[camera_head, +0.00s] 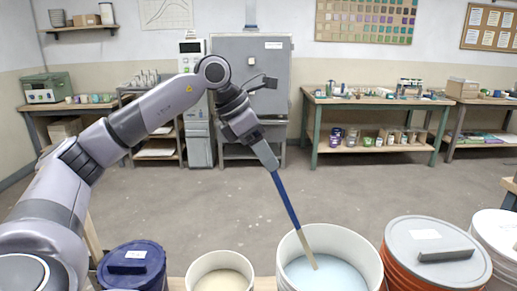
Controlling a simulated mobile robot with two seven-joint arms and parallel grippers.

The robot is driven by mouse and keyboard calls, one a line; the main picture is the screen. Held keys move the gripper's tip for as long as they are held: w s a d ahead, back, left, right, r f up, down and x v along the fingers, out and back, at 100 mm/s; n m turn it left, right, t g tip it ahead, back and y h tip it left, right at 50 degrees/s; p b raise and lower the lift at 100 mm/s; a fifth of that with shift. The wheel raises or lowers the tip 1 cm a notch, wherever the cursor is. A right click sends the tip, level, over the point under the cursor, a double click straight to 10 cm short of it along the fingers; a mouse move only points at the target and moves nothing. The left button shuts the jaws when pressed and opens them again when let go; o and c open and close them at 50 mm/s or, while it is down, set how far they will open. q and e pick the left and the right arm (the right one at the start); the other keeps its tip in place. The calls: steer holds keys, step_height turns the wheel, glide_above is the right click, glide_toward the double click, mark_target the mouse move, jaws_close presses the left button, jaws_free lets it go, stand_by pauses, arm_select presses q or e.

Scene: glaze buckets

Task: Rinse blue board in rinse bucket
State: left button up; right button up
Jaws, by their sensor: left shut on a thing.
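The blue board (285,199) is a long thin stick, blue along most of its length with a bare wooden-coloured lower end. My left gripper (271,167) is shut on its top end and holds it tilted, lower end to the right. The lower end is inside the mouth of a white bucket (372,262) of pale blue liquid, which looks like the rinse bucket. The tip appears at the liquid surface; I cannot tell how deep it is. My right gripper is not in view.
A smaller bucket of cream liquid (190,285) stands left of the white bucket, and a lidded blue bucket (132,278) further left. A lidded orange bucket (395,268) stands close on the right, with another lidded bucket (497,232) beyond. Open floor lies behind; workbenches line the wall.

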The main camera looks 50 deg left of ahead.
arm_select(q)
steer(key=b, duration=0.3)
glide_toward(291, 212)
steer(key=w, duration=0.1)
steer(key=w+a+f, duration=0.1)
steer(key=w, duration=0.1)
steer(key=b+x, duration=0.1)
steer(key=x, duration=0.1)
steer(key=b+x, duration=0.1)
steer(key=x, duration=0.1)
steer(key=b+x, duration=0.1)
steer(key=x, duration=0.1)
steer(key=shift+s+a+f, duration=0.15)
steer(key=shift+s+f, duration=0.05)
steer(key=shift+s, duration=0.15)
steer(key=b+x, duration=0.2)
steer(key=x, duration=0.2)
steer(key=shift+s+a+f, duration=0.1)
steer(key=shift+s+f, duration=0.05)
steer(key=shift+s, duration=0.05)
steer(key=shift+b+x, duration=0.6)
steer(key=shift+x, duration=0.65)
steer(key=shift+w+f+b, duration=0.15)
steer(key=shift+f+b, duration=0.1)
steer(key=shift+f, duration=0.3)
steer(key=shift+w+f+b, duration=0.15)
steer(key=shift+f+b, duration=0.05)
steer(key=shift+f, duration=0.3)
